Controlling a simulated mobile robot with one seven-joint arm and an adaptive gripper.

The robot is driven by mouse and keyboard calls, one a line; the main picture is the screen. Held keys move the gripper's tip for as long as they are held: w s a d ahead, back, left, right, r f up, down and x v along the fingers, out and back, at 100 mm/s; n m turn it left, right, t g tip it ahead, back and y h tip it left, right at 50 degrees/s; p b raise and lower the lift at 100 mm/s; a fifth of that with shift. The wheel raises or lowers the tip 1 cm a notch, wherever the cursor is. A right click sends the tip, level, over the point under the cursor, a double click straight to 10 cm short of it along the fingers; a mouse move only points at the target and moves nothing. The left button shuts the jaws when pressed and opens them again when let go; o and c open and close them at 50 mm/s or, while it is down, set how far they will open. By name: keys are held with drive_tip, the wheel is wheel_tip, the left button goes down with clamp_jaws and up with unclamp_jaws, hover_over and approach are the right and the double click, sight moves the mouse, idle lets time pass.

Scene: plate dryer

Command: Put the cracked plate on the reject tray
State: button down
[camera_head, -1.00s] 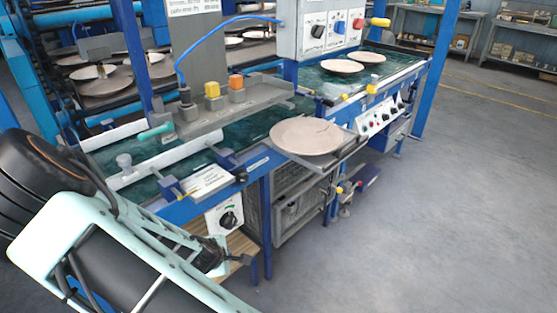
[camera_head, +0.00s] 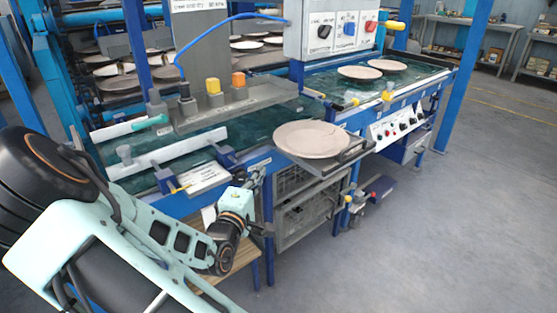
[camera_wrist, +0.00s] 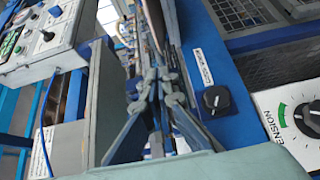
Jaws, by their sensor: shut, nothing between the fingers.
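A round beige plate (camera_head: 312,138) with a dark crack line near its right rim lies flat on a dark grey tray (camera_head: 350,158) that juts out at the table's front edge. The tray carries no label I can read. My gripper (camera_head: 257,177) is left of and slightly below the plate, apart from it, beside the blue front rail. In the wrist view my gripper's fingers (camera_wrist: 155,85) are together with nothing held. The plate is not clearly recognisable there.
Two more plates (camera_head: 360,72) lie on the green belt at the back right. A control box (camera_head: 338,28) and a grey bracket with yellow and orange buttons (camera_head: 225,95) stand over the table. A wire crate (camera_head: 305,205) is below. The floor at right is clear.

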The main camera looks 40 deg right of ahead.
drive_tip(key=w+d+b, duration=0.2)
drive_tip(key=w+d, duration=0.2)
drive_tip(key=d, duration=0.5)
drive_tip(key=shift+d+b, duration=0.2)
drive_tip(key=shift+b, duration=0.1)
drive_tip(key=shift+s+d, duration=0.15)
drive_tip(key=shift+d, duration=0.75)
drive_tip(key=shift+a, duration=0.15)
